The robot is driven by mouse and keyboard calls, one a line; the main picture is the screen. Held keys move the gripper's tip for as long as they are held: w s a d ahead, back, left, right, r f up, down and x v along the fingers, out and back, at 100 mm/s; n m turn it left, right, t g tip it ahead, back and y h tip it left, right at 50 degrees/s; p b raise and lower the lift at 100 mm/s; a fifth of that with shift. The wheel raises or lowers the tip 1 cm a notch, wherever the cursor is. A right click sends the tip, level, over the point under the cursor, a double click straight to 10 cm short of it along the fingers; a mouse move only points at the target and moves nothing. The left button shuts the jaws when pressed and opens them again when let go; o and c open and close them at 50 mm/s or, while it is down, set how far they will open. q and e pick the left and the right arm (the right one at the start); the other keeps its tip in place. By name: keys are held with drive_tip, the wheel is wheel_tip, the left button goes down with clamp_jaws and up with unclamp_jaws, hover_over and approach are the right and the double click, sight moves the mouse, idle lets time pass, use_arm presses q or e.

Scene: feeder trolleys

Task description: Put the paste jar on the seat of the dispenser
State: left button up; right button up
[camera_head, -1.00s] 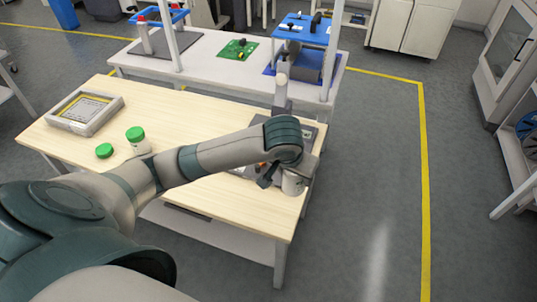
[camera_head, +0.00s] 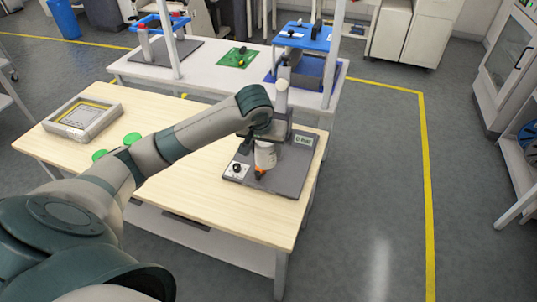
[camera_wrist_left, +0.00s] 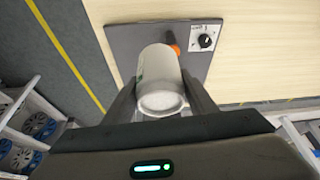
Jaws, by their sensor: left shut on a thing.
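The paste jar (camera_wrist_left: 160,75), a white cylinder with a small green mark on its side, is between the two fingers of my left gripper (camera_wrist_left: 160,92). One round end faces the wrist camera. In the head view the white jar (camera_head: 265,154) hangs below my left wrist, over the dispenser's dark base plate (camera_head: 288,178). The dispenser (camera_head: 281,98) has a pale upright column behind the jar, an orange part (camera_head: 260,173) close beside it and a black knob (camera_wrist_left: 206,40). The seat is hidden; I cannot tell whether the jar touches it. My right gripper is out of view.
The dispenser stands at the right end of a wooden table (camera_head: 215,185). A framed tray (camera_head: 84,117) lies at the table's far left. Two green-topped things (camera_head: 132,138) are partly behind my left arm. A white bench (camera_head: 220,75) with blue fixtures stands behind.

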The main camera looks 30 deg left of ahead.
use_arm(q)
drive_tip(key=w+a+f+p, duration=0.1)
drive_tip(key=w+a+f, duration=0.4)
drive_tip(key=w, duration=0.4)
drive_tip(key=shift+p+x, duration=0.35)
drive_tip(key=shift+x, duration=0.6)
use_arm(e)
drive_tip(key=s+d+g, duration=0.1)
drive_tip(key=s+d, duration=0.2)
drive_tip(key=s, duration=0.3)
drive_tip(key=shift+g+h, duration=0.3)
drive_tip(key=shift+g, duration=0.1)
use_arm(q)
drive_tip(key=shift+a, duration=0.1)
drive_tip(key=shift+f, duration=0.4)
wheel_tip(320, 180, down, 2)
drive_tip(key=shift+f+p, duration=0.1)
drive_tip(key=shift+p, duration=0.4)
drive_tip(key=shift+f, duration=0.45)
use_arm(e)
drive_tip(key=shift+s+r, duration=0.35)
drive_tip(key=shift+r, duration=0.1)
